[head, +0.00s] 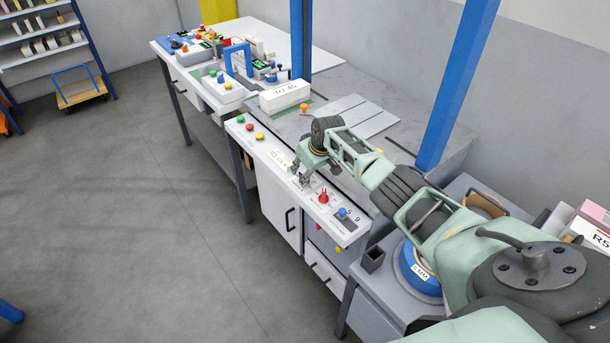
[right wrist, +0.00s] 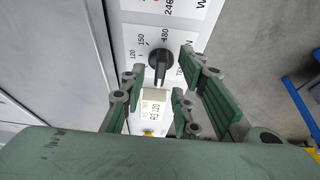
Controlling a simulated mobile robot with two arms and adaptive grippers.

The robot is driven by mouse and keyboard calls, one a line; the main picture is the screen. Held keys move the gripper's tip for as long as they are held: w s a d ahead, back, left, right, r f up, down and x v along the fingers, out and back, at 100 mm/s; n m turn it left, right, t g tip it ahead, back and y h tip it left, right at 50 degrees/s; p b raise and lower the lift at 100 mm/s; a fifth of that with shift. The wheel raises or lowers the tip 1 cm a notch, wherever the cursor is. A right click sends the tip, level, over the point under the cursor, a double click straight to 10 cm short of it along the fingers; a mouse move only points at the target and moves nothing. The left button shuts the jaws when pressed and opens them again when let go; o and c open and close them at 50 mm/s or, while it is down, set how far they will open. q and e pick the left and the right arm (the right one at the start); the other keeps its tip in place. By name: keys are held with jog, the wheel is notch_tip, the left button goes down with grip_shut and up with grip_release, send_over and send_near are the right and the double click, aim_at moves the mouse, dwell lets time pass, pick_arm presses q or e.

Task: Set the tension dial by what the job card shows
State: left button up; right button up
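The black tension dial (right wrist: 160,66) shows in the right wrist view on a white panel marked 120, 150 and 180. Its bar stands near upright in that view; I cannot tell exactly which mark it points at. A white card (right wrist: 155,109) reading about "R3 120" is just below the dial; it also shows on the bench front in the head view (head: 281,158). My right gripper (head: 303,178) is over the panel. In the right wrist view its fingers (right wrist: 160,82) are spread, with the dial beyond them and nothing held. My left gripper is not in view.
A red knob (head: 323,197) and a blue knob (head: 342,212) sit beside my right gripper on the control strip. A white box (head: 285,95) lies on the bench behind. Blue posts (head: 456,85) rise near my arm. The floor (head: 130,200) at left is clear.

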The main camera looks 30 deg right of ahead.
jog(key=shift+w+f, duration=0.15)
jog(key=shift+f, duration=0.35)
jog(key=shift+c, duration=0.2)
grip_shut()
